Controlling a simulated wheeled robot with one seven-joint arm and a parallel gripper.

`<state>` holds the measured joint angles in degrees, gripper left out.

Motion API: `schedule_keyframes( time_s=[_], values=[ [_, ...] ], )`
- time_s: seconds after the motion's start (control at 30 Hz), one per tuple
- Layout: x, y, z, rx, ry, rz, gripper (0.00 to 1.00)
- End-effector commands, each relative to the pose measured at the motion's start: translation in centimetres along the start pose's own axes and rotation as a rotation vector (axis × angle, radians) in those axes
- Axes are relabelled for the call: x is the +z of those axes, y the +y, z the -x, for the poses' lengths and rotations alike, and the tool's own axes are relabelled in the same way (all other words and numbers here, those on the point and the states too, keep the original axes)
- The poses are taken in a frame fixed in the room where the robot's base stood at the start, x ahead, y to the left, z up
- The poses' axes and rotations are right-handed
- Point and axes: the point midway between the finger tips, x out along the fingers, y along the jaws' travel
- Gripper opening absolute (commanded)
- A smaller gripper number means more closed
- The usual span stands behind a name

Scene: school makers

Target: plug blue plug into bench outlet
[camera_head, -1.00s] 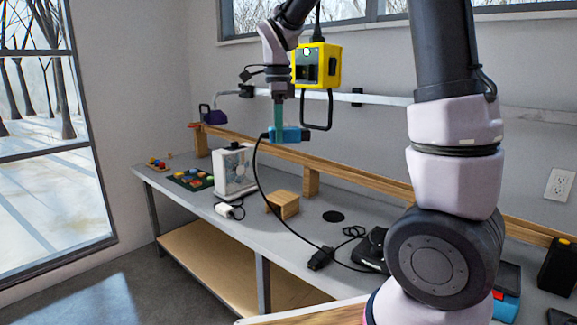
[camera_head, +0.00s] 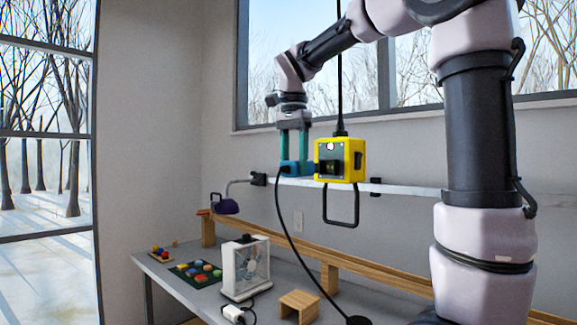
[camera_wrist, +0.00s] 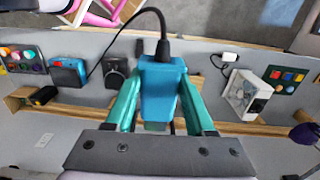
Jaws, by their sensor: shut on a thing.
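The blue plug (camera_head: 291,168) is in my gripper (camera_head: 293,158), between its two teal fingers. The wrist view also shows the plug (camera_wrist: 160,92) clasped there, with a black cord (camera_wrist: 142,16) leaving its far end. In the head view the cord hangs down toward the bench. A yellow box (camera_head: 349,147) with a dark socket-like face hangs on a black cord from above. The plug is just left of this box, at about the height of its dark face. I cannot tell whether they touch.
The grey bench (camera_head: 186,293) lies below, with a white framed device (camera_head: 245,268), a wooden block (camera_head: 299,306) and a coloured board (camera_head: 195,272). A metal rail (camera_head: 402,189) runs behind the yellow box.

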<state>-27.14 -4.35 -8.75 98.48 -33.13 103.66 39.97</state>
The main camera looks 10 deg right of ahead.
Motion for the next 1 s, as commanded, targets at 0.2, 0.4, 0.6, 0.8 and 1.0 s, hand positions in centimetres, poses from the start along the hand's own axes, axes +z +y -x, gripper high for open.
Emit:
schedule_keyframes(
  time_s=[0.2, 0.4, 0.6, 0.8, 1.0],
  values=[
    [-1.8, -0.1, 0.0, 0.0, 0.0, -0.002, 0.0],
    [-3.3, 0.0, 0.0, 0.0, 0.0, -0.001, 0.0],
    [-4.3, 0.0, 0.0, 0.0, 0.0, -0.002, 0.0],
    [-4.6, 0.0, 0.0, 0.0, 0.0, 0.0, 0.0],
    [-4.6, 0.0, 0.0, 0.0, 0.0, 0.0, 0.0]
  ],
)
